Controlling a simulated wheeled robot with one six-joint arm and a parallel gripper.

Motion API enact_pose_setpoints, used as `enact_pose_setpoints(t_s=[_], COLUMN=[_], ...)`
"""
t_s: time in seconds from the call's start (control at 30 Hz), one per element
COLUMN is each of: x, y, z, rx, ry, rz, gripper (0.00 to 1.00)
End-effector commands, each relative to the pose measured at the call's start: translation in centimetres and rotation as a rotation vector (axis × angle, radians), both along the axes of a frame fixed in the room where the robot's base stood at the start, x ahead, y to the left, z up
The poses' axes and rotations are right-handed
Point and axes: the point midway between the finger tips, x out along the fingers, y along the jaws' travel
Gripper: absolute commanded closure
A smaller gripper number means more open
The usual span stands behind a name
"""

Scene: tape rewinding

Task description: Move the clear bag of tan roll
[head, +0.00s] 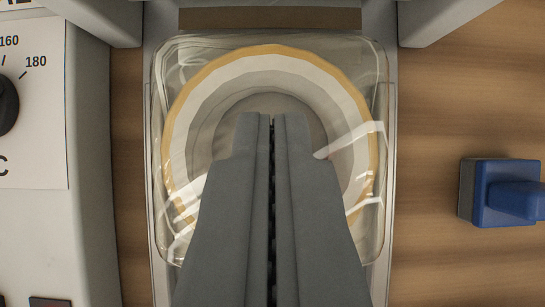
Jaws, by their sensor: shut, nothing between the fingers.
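The clear bag of tan roll (345,75) lies in the middle of the head view. Its clear film shows bright glints, and the roll inside has a tan outer ring with paler rings within. The bag rests on a grey tray or plate (391,250) with raised side edges. My gripper (272,118) is shut, with its two grey fingers side by side and nothing between them. The fingertips are over the middle of the roll and hide its centre and lower part. I cannot tell whether they touch the bag.
A white machine panel (30,225) with a black dial (8,105) and temperature marks stands at the left. A blue block-like object (500,193) lies on the wooden surface (450,100) at the right. Grey machine parts (440,18) border the top.

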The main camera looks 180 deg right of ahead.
Motion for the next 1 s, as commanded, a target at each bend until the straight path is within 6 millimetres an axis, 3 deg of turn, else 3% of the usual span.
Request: enact_pose_setpoints(t_s=[0.2,0.63,1.0], x=[-0.1,-0.6,-6.3], y=[0.0,0.0,0.0], z=[-1.5,-2.0,-2.0], rx=[0.0,0.0,0.0], ry=[0.001,0.009,0.012], rz=[0.0,0.0,0.0], gripper=[1.0,1.0,1.0])
